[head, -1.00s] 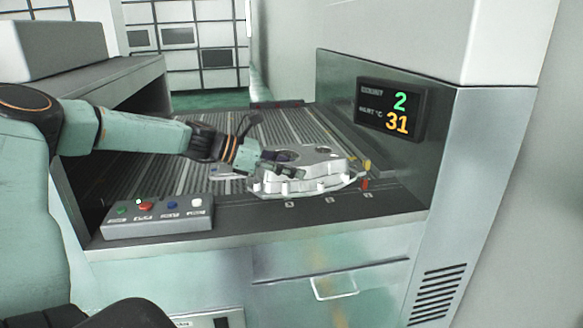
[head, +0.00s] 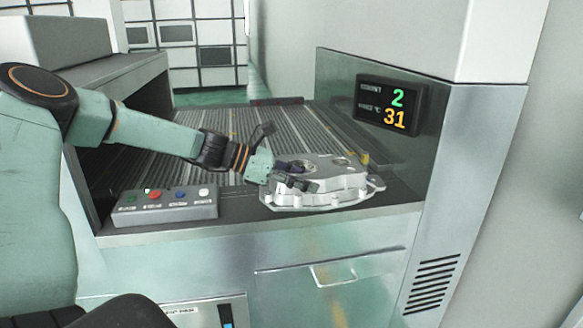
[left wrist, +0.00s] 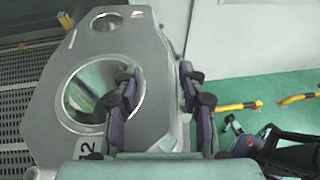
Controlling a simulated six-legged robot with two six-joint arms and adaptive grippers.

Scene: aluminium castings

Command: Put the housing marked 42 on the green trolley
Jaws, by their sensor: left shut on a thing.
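The housing is a flat, bright metal casting (head: 335,184) with a large round hole. It is at the front right end of the conveyor and overlaps its front edge in the head view. My left gripper (head: 290,176) is shut on the housing's left part. In the left wrist view the gripper (left wrist: 160,82) has one finger in the hole and the other outside the rim of the housing (left wrist: 88,48). A digit 2 shows near the hole; the rest of the mark is not clear. The green trolley and my right gripper are not in view.
A button box (head: 165,207) stands left of the housing on the front ledge. A machine wall with a display (head: 390,105) reading 2 and 31 rises on the right. The roller conveyor (head: 190,150) behind is mostly clear. Yellow bars (left wrist: 240,106) show over green floor.

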